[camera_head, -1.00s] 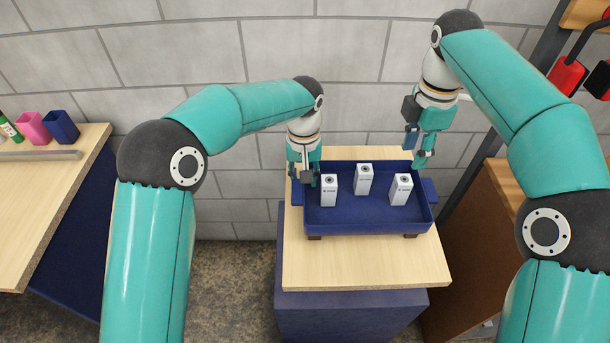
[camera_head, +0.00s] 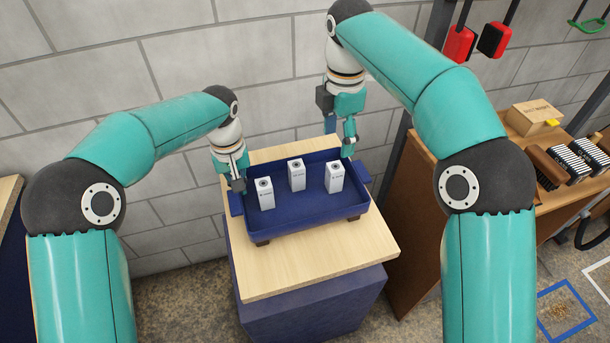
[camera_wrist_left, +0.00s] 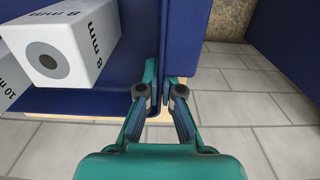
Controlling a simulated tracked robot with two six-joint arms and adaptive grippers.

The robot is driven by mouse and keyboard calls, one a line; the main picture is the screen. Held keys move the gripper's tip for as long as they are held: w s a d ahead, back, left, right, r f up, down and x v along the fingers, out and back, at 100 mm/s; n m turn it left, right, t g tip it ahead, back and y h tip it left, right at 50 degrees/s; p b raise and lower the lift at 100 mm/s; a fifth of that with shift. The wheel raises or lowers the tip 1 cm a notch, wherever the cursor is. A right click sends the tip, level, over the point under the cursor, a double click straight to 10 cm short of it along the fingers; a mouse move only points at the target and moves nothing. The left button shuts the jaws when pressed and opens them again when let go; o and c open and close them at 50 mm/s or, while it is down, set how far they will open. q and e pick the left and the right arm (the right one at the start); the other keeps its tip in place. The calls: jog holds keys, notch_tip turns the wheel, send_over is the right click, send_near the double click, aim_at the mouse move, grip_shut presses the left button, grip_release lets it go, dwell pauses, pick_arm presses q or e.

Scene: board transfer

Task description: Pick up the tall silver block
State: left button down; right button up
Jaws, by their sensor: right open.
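Three upright, pale silver-white blocks stand in a blue tray (camera_head: 300,221): a left block (camera_head: 266,194), a middle block (camera_head: 297,175) and a right block (camera_head: 334,178). They look alike, so I cannot tell which is the tall one. The left wrist view shows one block marked "8 mm" (camera_wrist_left: 62,42) and part of another marked "10 mm" (camera_wrist_left: 8,80). My left gripper (camera_head: 238,183) is at the tray's left side; in the wrist view its fingers (camera_wrist_left: 161,82) close on the tray's edge. My right gripper (camera_head: 343,143) is open and empty at the tray's back right, beyond the right block.
The tray sits on a small wooden-topped blue stand (camera_head: 320,258), its front part bare. A wooden bench (camera_head: 500,165) at right holds a box (camera_head: 534,117) and dark and silver items (camera_head: 570,163). A blue floor square (camera_head: 566,308) lies at lower right. A brick wall stands behind.

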aim_at(335, 166)
jog(key=m, duration=0.9)
jog(key=shift+w, duration=0.1)
jog(key=m, duration=0.4)
jog(key=shift+m, duration=0.3)
jog(key=m, duration=0.5)
jog(key=shift+w, duration=0.1)
jog(key=shift+f+m, duration=0.4)
jog(key=shift+f, duration=0.2)
jog(key=f, duration=1.1)
jog(key=shift+s, duration=0.2)
jog(key=shift+r, duration=0.1)
grip_shut()
